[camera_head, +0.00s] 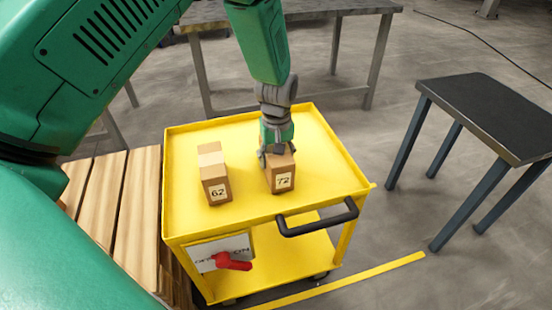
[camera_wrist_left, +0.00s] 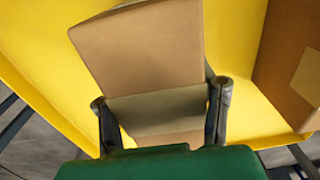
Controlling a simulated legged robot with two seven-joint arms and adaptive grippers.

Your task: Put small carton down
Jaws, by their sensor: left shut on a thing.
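A small brown carton marked 72 (camera_head: 281,178) is at the right part of the yellow cart's top (camera_head: 245,178). My left gripper (camera_head: 277,148) points down over it and is shut on it. In the left wrist view the carton (camera_wrist_left: 145,50) sits between the two dark fingers (camera_wrist_left: 162,115). The carton looks upright and at or just above the cart top; I cannot tell if it touches. A second carton, marked 62 (camera_head: 215,180), stands to its left, apart from it, and shows at the right edge of the wrist view (camera_wrist_left: 288,60). My right gripper is not in view.
The cart has a raised rim and a black handle (camera_head: 318,221) at its front right. A wooden slatted surface (camera_head: 128,195) adjoins it on the left. A dark-topped table (camera_head: 490,110) stands right, a grey bench (camera_head: 330,6) behind. The back of the cart top is clear.

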